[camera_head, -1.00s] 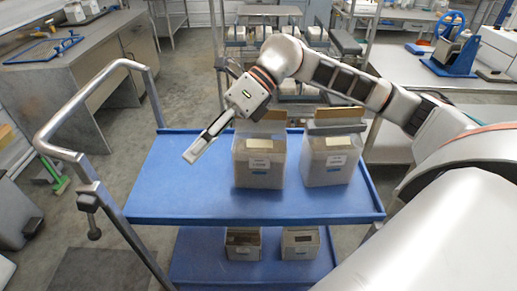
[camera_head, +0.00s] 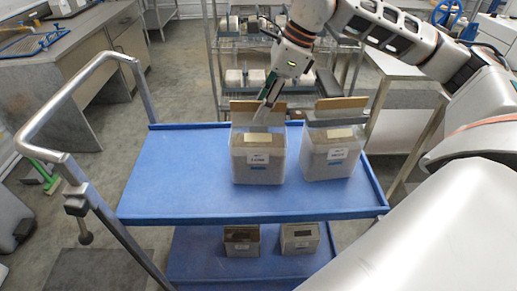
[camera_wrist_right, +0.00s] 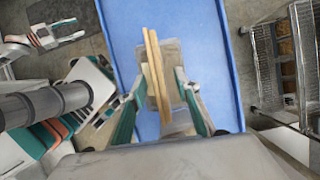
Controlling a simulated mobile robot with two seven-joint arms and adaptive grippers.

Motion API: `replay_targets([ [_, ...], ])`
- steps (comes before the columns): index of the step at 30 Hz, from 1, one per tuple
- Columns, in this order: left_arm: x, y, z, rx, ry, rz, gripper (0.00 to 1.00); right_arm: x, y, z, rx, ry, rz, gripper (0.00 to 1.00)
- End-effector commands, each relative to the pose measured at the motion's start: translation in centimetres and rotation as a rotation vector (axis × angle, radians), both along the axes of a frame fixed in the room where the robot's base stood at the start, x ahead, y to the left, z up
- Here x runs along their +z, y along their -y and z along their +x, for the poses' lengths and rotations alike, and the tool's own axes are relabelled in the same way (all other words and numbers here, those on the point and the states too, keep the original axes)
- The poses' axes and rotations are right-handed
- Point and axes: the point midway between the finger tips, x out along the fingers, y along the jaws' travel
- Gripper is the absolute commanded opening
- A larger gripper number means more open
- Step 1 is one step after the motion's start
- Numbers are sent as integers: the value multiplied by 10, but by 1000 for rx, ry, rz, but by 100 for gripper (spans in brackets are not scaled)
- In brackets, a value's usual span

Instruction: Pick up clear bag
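Two clear bags with tan tops, pale contents and white labels stand upright on the blue cart: a left bag (camera_head: 258,160) and a right bag (camera_head: 331,154). My right gripper (camera_head: 266,99) is at the top of the left bag, pointing down, and overlaps its tan top strip in the head view. In the right wrist view my right gripper (camera_wrist_right: 160,84) is open, its two fingers apart on either side of the tan strips (camera_wrist_right: 153,70). I cannot tell whether a finger touches the bag.
The blue cart top (camera_head: 180,180) is clear left of the bags. Its metal handle (camera_head: 60,110) rises at the left. Two smaller containers (camera_head: 241,241) stand on the lower shelf. A wire rack (camera_head: 290,60) stands behind the cart.

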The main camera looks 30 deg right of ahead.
Motion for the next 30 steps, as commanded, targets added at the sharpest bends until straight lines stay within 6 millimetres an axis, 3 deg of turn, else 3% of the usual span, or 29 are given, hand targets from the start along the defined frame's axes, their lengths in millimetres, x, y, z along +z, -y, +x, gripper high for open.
replay_targets([
  [3,1,0,0,0,1,0,42,-18,-6,3,0,-4,-1,32],
  [8,2,0,1,1,2,0,42,-29,-9,6,0,-2,0,32],
  [30,3,0,4,1,9,0,42,-34,-10,7,-1,-1,1,32],
])
